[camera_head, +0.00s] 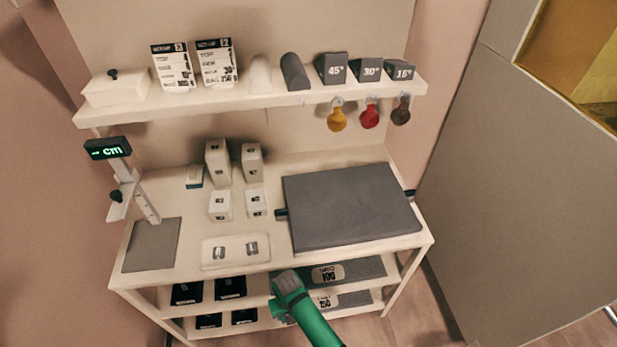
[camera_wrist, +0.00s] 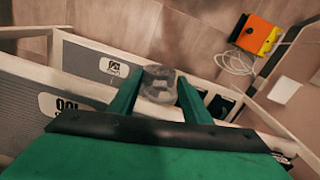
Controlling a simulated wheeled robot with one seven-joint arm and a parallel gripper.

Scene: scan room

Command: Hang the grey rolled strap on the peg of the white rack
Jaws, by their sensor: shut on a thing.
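My gripper (camera_wrist: 158,92) is shut on a grey, rounded piece (camera_wrist: 158,82), which looks like the rolled strap, between its green fingers in the wrist view. In the head view my gripper (camera_head: 287,285) is in front of the bench's lower shelves, below the worktop edge, with the grey piece at its end. The white rack (camera_head: 165,112) has an upper shelf with a yellow (camera_head: 337,119), a red (camera_head: 369,117) and a brown bulb (camera_head: 401,111) hanging under its front edge. A small pale peg (camera_head: 302,100) seems bare left of the yellow bulb.
The worktop carries a large dark grey pad (camera_head: 350,205), a white tray (camera_head: 235,262) with two small metal pieces, and several white blocks. Wedges and cards stand on the upper shelf. A large grey panel (camera_head: 510,190) stands at right. An orange-yellow box (camera_wrist: 255,34) lies on the floor.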

